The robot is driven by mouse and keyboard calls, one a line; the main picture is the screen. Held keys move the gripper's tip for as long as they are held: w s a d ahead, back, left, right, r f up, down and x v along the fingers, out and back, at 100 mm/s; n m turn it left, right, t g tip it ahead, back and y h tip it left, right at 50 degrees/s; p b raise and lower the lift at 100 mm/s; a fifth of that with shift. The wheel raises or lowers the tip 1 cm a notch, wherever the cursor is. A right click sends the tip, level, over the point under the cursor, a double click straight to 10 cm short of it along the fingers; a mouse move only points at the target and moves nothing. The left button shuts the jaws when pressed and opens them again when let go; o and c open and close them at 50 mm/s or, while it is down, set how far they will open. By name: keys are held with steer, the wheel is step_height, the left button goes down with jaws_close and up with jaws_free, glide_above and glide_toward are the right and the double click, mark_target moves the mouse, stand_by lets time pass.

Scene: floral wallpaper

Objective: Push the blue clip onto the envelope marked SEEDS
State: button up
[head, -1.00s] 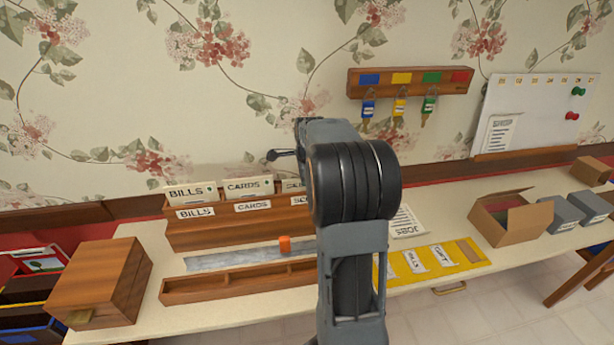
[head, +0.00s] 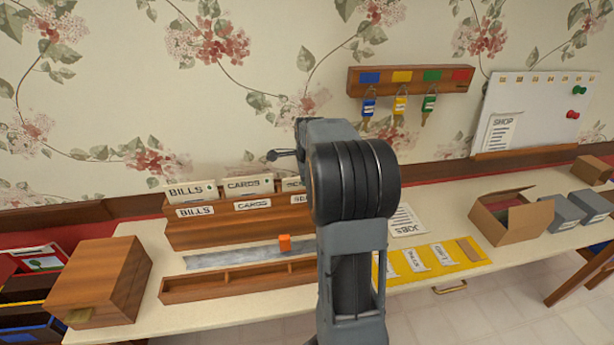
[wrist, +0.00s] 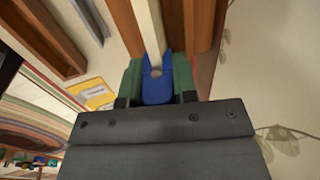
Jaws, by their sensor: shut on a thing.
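In the wrist view my gripper (wrist: 158,84) has its green fingers shut on the blue clip (wrist: 156,88). The clip's two prongs point up the picture, and the near end of a cream envelope edge (wrist: 148,24) lies between them. How far the clip sits over the envelope is hard to tell. In the head view the envelope lettered "SE" (head: 293,185) stands at the right of the wooden file box (head: 235,228), beside CARDS (head: 248,185) and BILLS (head: 191,191). My arm hides the rest of its lettering, my gripper and the clip.
An orange block (head: 285,243) stands at the grey strip (head: 225,259), behind a low wooden tray (head: 215,290). A wooden box (head: 98,280) is at the left. Right of my arm are a yellow mat (head: 466,251) with labels and an open cardboard box (head: 515,222).

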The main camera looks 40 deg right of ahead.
stand_by(0.3)
steer(key=o, duration=1.5)
steer(key=shift+r, duration=0.15)
steer(key=p+v, duration=0.4)
steer(key=v, duration=0.2)
steer(key=shift+s+r, duration=0.15)
steer(key=shift+r, duration=0.2)
